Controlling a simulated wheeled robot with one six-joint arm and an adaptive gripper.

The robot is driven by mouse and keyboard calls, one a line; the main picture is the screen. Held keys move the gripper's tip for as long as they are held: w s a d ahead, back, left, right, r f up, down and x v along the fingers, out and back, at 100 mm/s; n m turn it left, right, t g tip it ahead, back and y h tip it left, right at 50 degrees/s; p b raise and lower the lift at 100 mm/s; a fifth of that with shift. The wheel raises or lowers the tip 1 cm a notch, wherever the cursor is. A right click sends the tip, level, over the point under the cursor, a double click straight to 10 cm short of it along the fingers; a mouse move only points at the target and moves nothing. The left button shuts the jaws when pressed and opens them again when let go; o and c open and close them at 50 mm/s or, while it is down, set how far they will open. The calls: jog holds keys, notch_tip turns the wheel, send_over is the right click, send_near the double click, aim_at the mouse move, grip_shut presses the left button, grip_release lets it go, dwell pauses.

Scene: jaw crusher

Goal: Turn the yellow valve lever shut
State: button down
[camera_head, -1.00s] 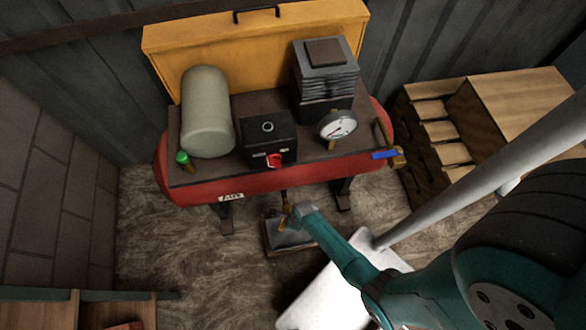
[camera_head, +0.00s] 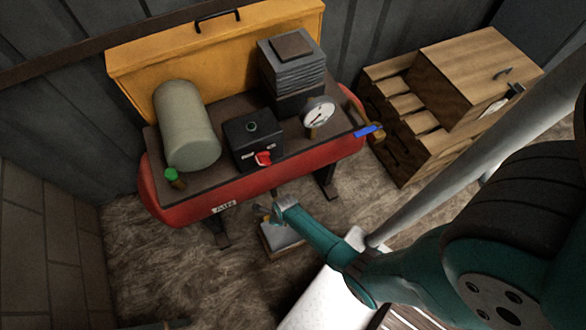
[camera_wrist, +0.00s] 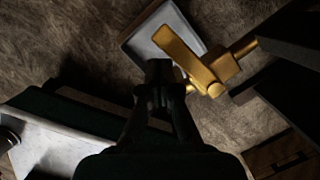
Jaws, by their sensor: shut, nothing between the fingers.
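The yellow valve lever (camera_wrist: 182,55) shows in the wrist view as a flat bar slanting from upper left to lower right. It joins a brass valve body (camera_wrist: 226,67) on its right. My gripper (camera_wrist: 160,72) is shut and empty, just left of and below the lever in the picture. Its tips are very close to the lever; I cannot tell if they touch. In the head view my gripper (camera_head: 268,209) is low in front of the red tank (camera_head: 290,166), and only small bits of yellow show beside it.
A grey tray or block (camera_wrist: 150,40) is on the floor beneath the lever. Dark parts (camera_wrist: 285,85) stand close on the right in the wrist view. Wooden crates (camera_head: 440,90) stand at the right in the head view. Open floor lies left of my gripper.

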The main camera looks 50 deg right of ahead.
jog(key=shift+w, duration=0.5)
dwell(0.3)
